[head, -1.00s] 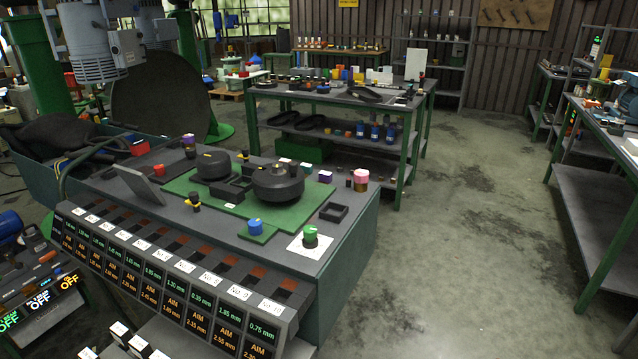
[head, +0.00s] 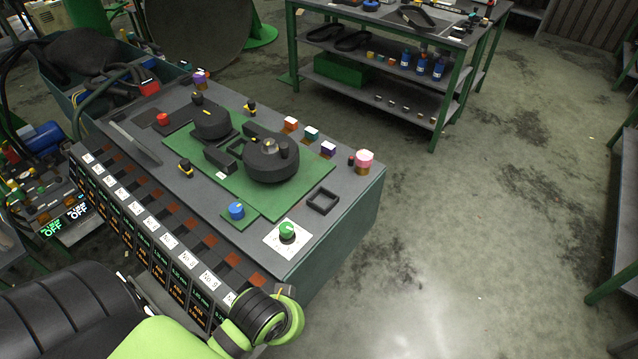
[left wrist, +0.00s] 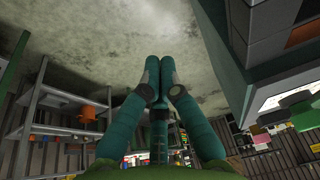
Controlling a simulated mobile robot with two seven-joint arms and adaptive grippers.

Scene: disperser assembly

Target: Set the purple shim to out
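A small block with a purple top (head: 328,149) stands on the dark bench top, at the near end of a row with a teal-topped block (head: 311,133) and an orange-topped block (head: 290,124). Another purple-topped piece (head: 199,77) stands at the far left corner, so I cannot tell for certain which is the purple shim. My left gripper (left wrist: 159,66) shows in the left wrist view, its teal fingers together with nothing seen between them. In the head view my left arm comes in at the bottom left, and its fingers cannot be made out. My right gripper is in neither current view.
A green plate (head: 210,165) carries two black round housings (head: 272,162). A blue knob (head: 236,210), a green knob (head: 287,230), a black square frame (head: 322,200) and a pink-topped piece (head: 364,158) are nearby. Slots with numbered labels line the front edge. Floor right of the bench is clear.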

